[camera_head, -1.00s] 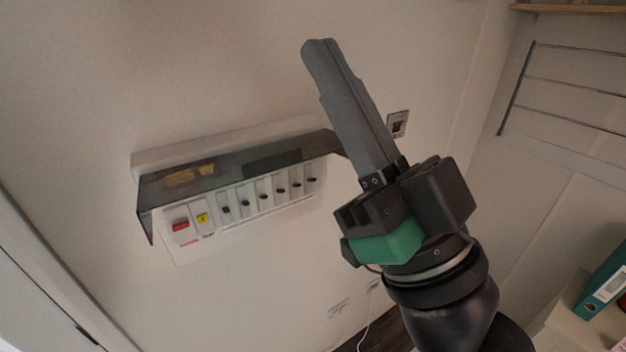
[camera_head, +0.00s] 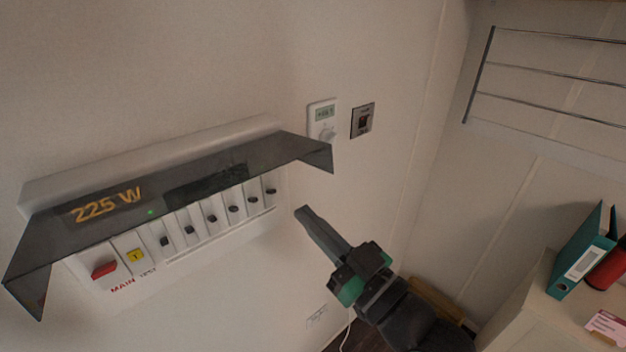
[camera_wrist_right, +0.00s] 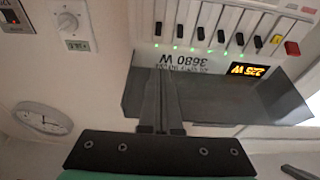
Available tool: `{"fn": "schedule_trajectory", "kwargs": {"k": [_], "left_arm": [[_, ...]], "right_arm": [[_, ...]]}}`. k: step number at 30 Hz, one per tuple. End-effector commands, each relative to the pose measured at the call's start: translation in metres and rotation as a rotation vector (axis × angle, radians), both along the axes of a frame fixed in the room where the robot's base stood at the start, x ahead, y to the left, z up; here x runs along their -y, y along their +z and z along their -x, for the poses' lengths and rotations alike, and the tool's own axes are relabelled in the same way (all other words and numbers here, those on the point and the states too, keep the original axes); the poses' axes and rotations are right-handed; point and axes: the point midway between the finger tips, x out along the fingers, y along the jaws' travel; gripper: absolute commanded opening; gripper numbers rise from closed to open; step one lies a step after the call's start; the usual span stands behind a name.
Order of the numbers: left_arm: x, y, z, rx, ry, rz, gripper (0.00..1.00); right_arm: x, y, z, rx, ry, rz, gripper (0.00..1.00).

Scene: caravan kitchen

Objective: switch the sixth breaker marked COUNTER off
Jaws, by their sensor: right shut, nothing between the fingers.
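The white breaker panel (camera_head: 150,265) is on the wall at left, under a raised dark see-through cover (camera_head: 250,155). Several black toggles sit in a row, right of a red main switch (camera_head: 104,269) and a yellow test button (camera_head: 135,255). The sixth breaker (camera_head: 270,191) is rightmost; its label is not readable. In the right wrist view the panel is upside down, with the sixth breaker (camera_wrist_right: 157,28) leftmost and green lights along the row. My right gripper (camera_head: 303,211) is shut and empty, apart from the panel, to the right of and slightly below the sixth breaker. My left gripper is not in view.
A thermostat (camera_head: 322,121) and a wall switch (camera_head: 362,120) are right of the panel. The cover overhangs the breaker row and shows an amber 225 W. A wire rack (camera_head: 550,75) and teal binder (camera_head: 583,250) are at right. A clock (camera_wrist_right: 43,118) shows in the wrist view.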

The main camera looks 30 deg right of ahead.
Motion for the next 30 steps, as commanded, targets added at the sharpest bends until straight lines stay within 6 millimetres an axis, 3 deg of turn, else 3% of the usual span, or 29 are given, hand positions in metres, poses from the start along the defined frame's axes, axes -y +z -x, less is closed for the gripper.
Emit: {"fn": "schedule_trajectory", "kwargs": {"k": [3,16,23,30], "left_arm": [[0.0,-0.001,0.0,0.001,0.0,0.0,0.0],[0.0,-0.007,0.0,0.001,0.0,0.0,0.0],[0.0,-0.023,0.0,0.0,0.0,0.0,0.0],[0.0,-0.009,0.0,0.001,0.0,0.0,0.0]], "right_arm": [[0.001,-0.019,-0.002,-0.039,0.007,-0.002,0.0],[0.0,-0.019,-0.01,-0.039,0.009,-0.002,0.0],[-0.007,-0.012,-0.048,-0.039,0.009,-0.002,0.0],[-0.013,0.0,-0.087,-0.041,0.009,-0.002,0.0]]}}
